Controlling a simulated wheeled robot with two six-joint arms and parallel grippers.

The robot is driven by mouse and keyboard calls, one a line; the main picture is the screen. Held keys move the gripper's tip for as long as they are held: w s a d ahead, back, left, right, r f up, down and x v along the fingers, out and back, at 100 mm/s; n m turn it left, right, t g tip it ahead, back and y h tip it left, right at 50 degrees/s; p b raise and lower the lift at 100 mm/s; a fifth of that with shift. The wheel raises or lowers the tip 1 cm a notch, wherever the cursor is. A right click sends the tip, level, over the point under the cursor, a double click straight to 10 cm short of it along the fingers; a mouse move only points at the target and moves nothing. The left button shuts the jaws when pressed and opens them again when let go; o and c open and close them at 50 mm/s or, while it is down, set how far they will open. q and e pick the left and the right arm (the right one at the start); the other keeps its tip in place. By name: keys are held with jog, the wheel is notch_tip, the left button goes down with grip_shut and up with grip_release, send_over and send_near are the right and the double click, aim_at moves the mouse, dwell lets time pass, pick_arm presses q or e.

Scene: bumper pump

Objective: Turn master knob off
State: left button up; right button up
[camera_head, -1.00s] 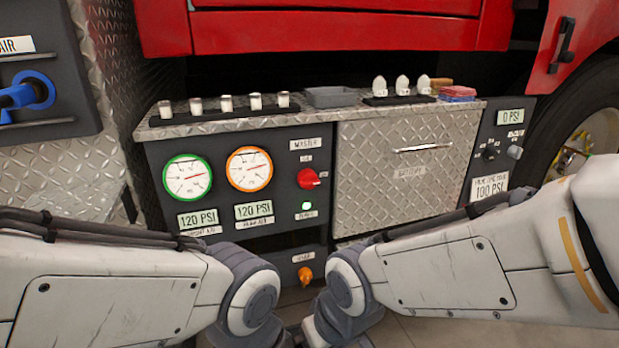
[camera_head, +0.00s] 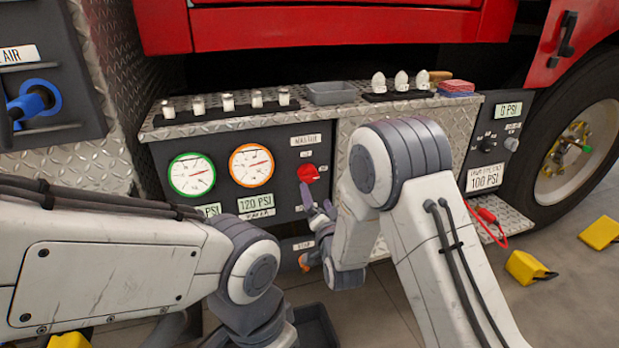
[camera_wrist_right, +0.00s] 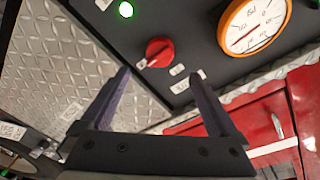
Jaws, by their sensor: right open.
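The red master knob (camera_head: 308,173) sits on the dark gauge panel (camera_head: 225,145), under the MASTER label (camera_head: 306,140). In the right wrist view the red knob (camera_wrist_right: 159,52) shows just beyond and between the fingertips. A lit green lamp (camera_wrist_right: 126,9) is beside it there. My right gripper (camera_head: 318,199) is open and empty, just below the knob in the head view; its two fingers also show in the right wrist view (camera_wrist_right: 160,76). They appear apart from the knob. My left arm comes in at the left, but its gripper is out of view.
Two round gauges, green (camera_head: 191,174) and orange (camera_head: 251,165), are left of the knob. An orange knob (camera_head: 304,262) is below. Yellow chocks (camera_head: 526,267) lie on the floor right.

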aim_at(309, 179)
jog(key=b+x, duration=0.1)
jog(key=x, duration=0.8)
jog(key=shift+w, duration=0.35)
jog(key=c, duration=1.4)
